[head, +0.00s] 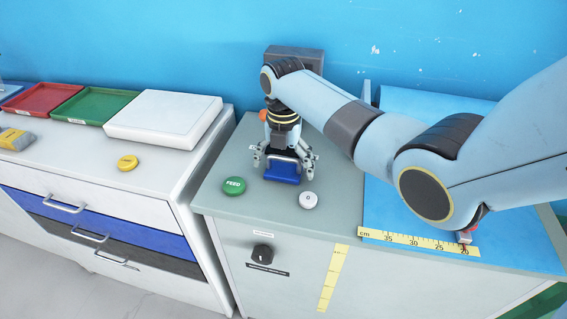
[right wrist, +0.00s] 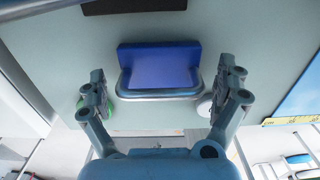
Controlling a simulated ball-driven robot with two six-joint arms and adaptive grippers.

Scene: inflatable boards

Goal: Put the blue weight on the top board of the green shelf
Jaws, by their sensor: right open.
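The blue weight (head: 283,175) is a small blue block with a metal handle, standing on the grey-green cabinet top. It also shows in the right wrist view (right wrist: 160,65), with its handle on the near side. My right gripper (head: 285,161) is open just above and around the weight, one finger at each side. In the right wrist view the fingers (right wrist: 164,80) are spread wider than the block, with gaps on both sides. The green shelf cannot be made out for sure; a green edge (head: 540,302) shows at the bottom right. My left gripper is out of view.
A green FEED button (head: 234,186) and a white round button (head: 307,200) sit close in front of the weight. A blue board (head: 400,225) with a ruler strip lies to the right. A white drawer unit (head: 110,205) on the left carries trays and a white box (head: 163,117).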

